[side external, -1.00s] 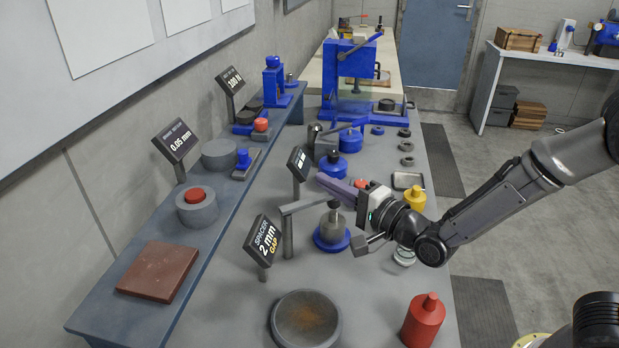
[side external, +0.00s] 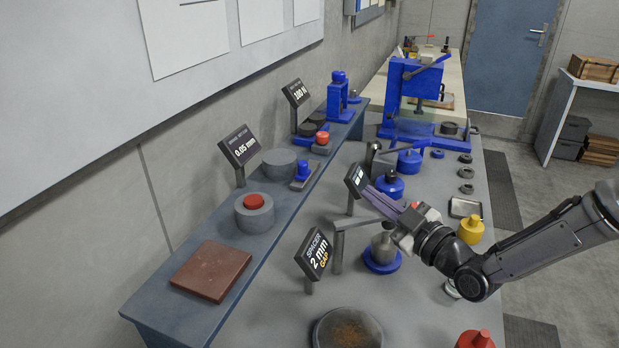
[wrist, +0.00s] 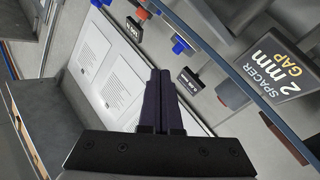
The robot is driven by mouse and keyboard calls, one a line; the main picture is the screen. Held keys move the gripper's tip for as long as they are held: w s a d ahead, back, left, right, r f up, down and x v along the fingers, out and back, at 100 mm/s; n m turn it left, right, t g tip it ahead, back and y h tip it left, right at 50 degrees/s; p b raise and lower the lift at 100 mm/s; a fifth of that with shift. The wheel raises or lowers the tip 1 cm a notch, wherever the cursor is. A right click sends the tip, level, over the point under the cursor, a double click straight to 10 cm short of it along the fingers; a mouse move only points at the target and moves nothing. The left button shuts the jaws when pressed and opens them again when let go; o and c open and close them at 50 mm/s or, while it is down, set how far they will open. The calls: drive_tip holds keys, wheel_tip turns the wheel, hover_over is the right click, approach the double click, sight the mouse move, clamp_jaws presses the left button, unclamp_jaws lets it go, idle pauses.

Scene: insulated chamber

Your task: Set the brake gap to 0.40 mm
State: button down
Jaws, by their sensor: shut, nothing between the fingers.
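A tilted dark display reading 0.05 mm (side external: 239,146) stands on the raised shelf; its small heading is too fine to read. Near it are a grey ring with a red centre (side external: 254,203) and a small block with a blue knob (side external: 303,172). My gripper (side external: 366,193) is shut and empty, its long dark fingers close to a small display (side external: 356,181) on a post. I cannot tell whether they touch. In the wrist view the shut fingers (wrist: 160,75) point toward the papered wall. The SPACER 2 mm GAP sign (side external: 315,253) also shows there (wrist: 278,68).
A grey weight on a blue base (side external: 382,255) and a bracket (side external: 340,245) stand under my gripper. A blue press (side external: 415,95), a yellow weight (side external: 471,229), a red weight (side external: 474,340) and a round dish (side external: 347,330) stand on the bench. A brown plate (side external: 211,271) lies on the shelf.

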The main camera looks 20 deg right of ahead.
drive_tip(key=a+n, duration=0.1)
drive_tip(key=n, duration=0.4)
drive_tip(key=n+y, duration=0.2)
drive_tip(key=n, duration=0.6)
approach(303, 170)
drive_tip(key=a, duration=0.1)
drive_tip(key=w+a, duration=0.1)
drive_tip(key=a, duration=0.1)
drive_tip(key=w+a, duration=0.1)
drive_tip(key=shift+w+a+r, duration=0.25)
drive_tip(key=shift+a+r, duration=0.05)
drive_tip(key=w, duration=0.1)
drive_tip(key=w+d, duration=0.1)
drive_tip(key=w, duration=0.1)
drive_tip(key=shift+d+r, duration=0.1)
drive_tip(key=shift+d, duration=0.15)
drive_tip(key=shift+w+d, duration=0.2)
drive_tip(key=shift+w, duration=0.15)
